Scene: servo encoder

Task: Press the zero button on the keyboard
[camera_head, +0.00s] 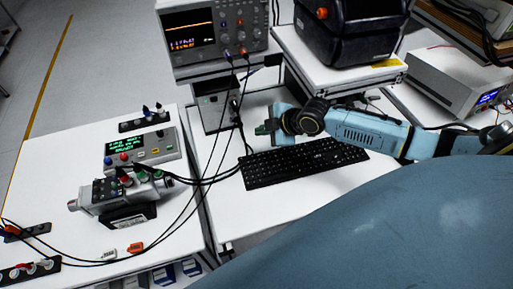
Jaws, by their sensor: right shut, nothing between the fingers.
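The black keyboard (305,166) lies on the white table in the middle of the view. Its key labels are too small to read, so I cannot tell which key is zero. My right gripper (263,130) is shut and empty, at the end of the light blue arm that comes in from the right. It shows just beyond the keyboard's far edge, toward its left part. I cannot tell its height above the table. My left gripper is not in view.
An oscilloscope (215,30) stands behind on a raised stand. A black case (345,35) sits on a white shelf behind my arm. Electronic boxes (140,150) and the servo device (125,195) stand on the left table, with black cables running toward the keyboard's left end.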

